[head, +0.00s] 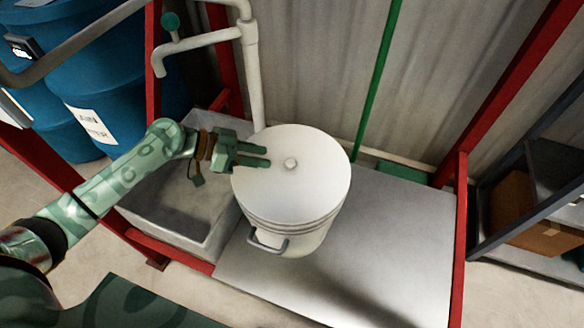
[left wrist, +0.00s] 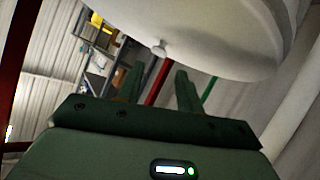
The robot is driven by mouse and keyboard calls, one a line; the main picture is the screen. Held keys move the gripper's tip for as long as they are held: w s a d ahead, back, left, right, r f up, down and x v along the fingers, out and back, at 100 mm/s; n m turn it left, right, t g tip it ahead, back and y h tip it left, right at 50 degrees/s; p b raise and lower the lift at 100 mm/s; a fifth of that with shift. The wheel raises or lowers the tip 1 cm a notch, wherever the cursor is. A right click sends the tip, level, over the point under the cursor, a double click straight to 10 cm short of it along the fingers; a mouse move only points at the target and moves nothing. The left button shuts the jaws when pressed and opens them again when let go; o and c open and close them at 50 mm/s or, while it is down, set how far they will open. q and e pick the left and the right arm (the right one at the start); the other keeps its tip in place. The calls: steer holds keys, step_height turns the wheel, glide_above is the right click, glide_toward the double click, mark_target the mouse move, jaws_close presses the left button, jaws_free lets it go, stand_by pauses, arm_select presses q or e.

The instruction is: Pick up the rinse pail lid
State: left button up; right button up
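The rinse pail lid (head: 312,172) is a round white disc with a small knob (head: 290,163) at its centre. It sits on the white pail (head: 300,238), which stands on a metal bench. My left gripper (head: 269,156) is over the left part of the lid, its fingers pointing at the knob. The fingers are apart, with nothing between them. In the left wrist view the lid (left wrist: 215,30) fills the top, and the knob (left wrist: 159,48) shows beyond the open fingertips (left wrist: 158,74), in line with the gap. My right gripper is not in view.
A grey sink (head: 180,205) lies left of the pail under a pale pipe and tap (head: 200,40). Red posts (head: 458,230) frame the bench (head: 395,245), which is clear right of the pail. Blue drums (head: 110,75) stand back left; a shelf with a cardboard box (head: 545,238) is at right.

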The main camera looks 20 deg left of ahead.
mark_target(287, 162)
arm_select(q)
steer(key=b+x, duration=0.1)
steer(key=x, duration=0.5)
steer(key=shift+d+f, duration=0.15)
steer(key=shift+d, duration=0.15)
jaws_close()
